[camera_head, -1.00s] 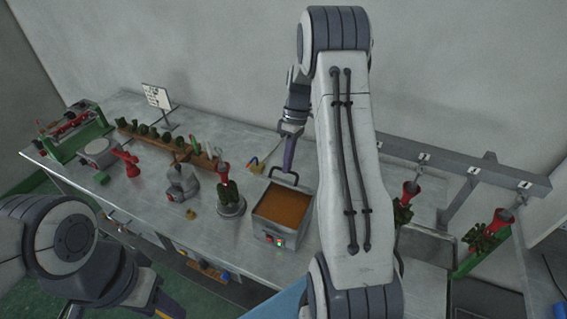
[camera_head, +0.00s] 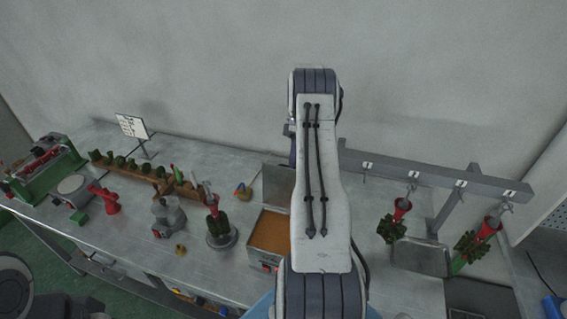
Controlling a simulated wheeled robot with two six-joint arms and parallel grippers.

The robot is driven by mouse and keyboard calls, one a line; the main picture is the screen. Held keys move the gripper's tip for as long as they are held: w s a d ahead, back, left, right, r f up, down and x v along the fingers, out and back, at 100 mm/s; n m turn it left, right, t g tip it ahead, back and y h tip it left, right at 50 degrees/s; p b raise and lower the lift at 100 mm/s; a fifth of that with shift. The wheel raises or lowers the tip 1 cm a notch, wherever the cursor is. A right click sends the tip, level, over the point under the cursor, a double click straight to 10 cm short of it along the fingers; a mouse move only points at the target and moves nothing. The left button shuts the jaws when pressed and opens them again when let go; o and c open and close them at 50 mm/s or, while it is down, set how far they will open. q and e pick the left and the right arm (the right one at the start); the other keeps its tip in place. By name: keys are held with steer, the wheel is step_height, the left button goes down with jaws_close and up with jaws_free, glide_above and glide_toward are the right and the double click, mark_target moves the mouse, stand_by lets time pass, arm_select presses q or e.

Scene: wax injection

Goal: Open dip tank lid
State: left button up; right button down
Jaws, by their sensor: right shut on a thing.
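The dip tank (camera_head: 268,257) is a square metal box with orange-brown wax showing inside, on the bench in the middle of the head view. Its grey lid (camera_head: 277,186) stands raised at the tank's back edge. My right gripper (camera_head: 292,150) is at the top of the lid, shut on it. My right arm covers most of that gripper, the lid's handle and the tank's right side. My left arm shows only at the bottom left corner, and its gripper is out of view.
Left of the tank stand a green wax tree on a round base (camera_head: 221,235) and a grey metal pot (camera_head: 168,215). A wooden rack (camera_head: 150,174) holds several green pieces. On the right, a grey rail (camera_head: 430,174) carries red-topped wax trees (camera_head: 393,226).

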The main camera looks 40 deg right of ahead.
arm_select(q)
steer(key=shift+w+a+r, duration=0.2)
steer(key=shift+w+r, duration=0.05)
steer(key=shift+w, duration=0.15)
arm_select(e)
steer(key=shift+w+d+f+y, duration=0.25)
steer(key=shift+d+f+y, duration=0.25)
steer(key=shift+d, duration=0.1)
arm_select(q)
steer(key=shift+w, duration=0.1)
arm_select(e)
steer(key=shift+d+g, duration=0.1)
steer(key=shift+g, duration=0.2)
steer(key=c, duration=0.9)
jaws_free()
steer(key=shift+r, duration=0.1)
arm_select(q)
step_height(320, 180, down, 7)
steer(key=b, duration=0.7)
steer(key=shift+f, duration=0.15)
arm_select(e)
steer(key=s+d+r, duration=0.1)
steer(key=s+r, duration=0.2)
steer(key=s+d+r, duration=0.1)
steer(key=s+r, duration=0.3)
steer(key=s+d+r, duration=0.2)
steer(key=s+r, duration=0.2)
